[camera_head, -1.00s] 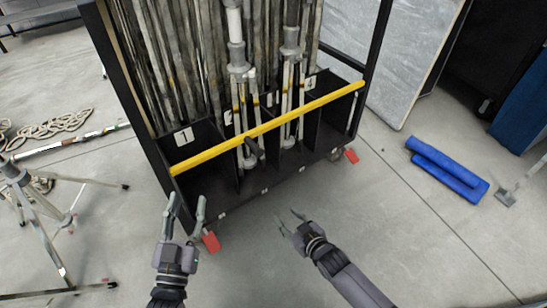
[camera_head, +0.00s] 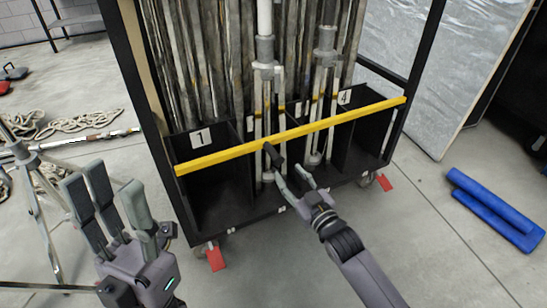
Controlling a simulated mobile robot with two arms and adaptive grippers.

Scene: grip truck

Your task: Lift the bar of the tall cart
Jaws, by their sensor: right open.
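The tall cart (camera_head: 130,65) is a black upright frame full of long metal poles and stands in the middle of the head view. Its yellow bar (camera_head: 225,152) runs across the front, above the lower compartments, and slopes up to the right. My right gripper (camera_head: 292,178) is open and empty, just below the middle of the bar in the picture. I cannot tell if it touches the bar. My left gripper (camera_head: 112,184) is open and empty at the lower left, close to the camera and left of the cart.
Red caster tabs (camera_head: 215,257) show at the cart's lower corners. A tripod stand (camera_head: 40,205) and coiled rope (camera_head: 85,121) are at left. The floor in front of the cart is open.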

